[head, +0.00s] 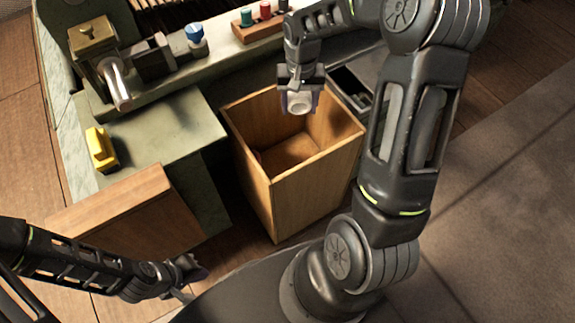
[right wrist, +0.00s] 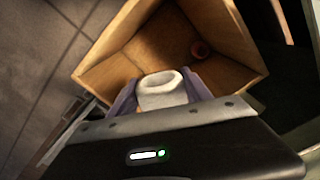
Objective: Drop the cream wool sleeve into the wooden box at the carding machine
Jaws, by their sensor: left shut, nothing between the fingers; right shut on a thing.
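The cream wool sleeve (head: 299,103) is a short, pale, hollow tube. My right gripper (head: 300,98) is shut on it and holds it over the open top of the wooden box, towards its back side. The sleeve (right wrist: 162,90) also shows in the right wrist view between the purple fingers, with the box interior beyond it. The wooden box (head: 312,185) is tall and open-topped. In the right wrist view a small reddish round thing (right wrist: 201,50) shows inside the box (right wrist: 108,72). My left gripper (head: 188,278) is low at the lower left, shut and empty, away from the box.
The pale green machine (head: 165,130) stands left of and behind the box. It carries a yellow block (head: 101,149), a brass-coloured fitting (head: 92,38), a blue knob (head: 194,33) and a rack of coloured pegs (head: 262,26). A wooden panel (head: 125,205) stands at front left. Open floor lies right.

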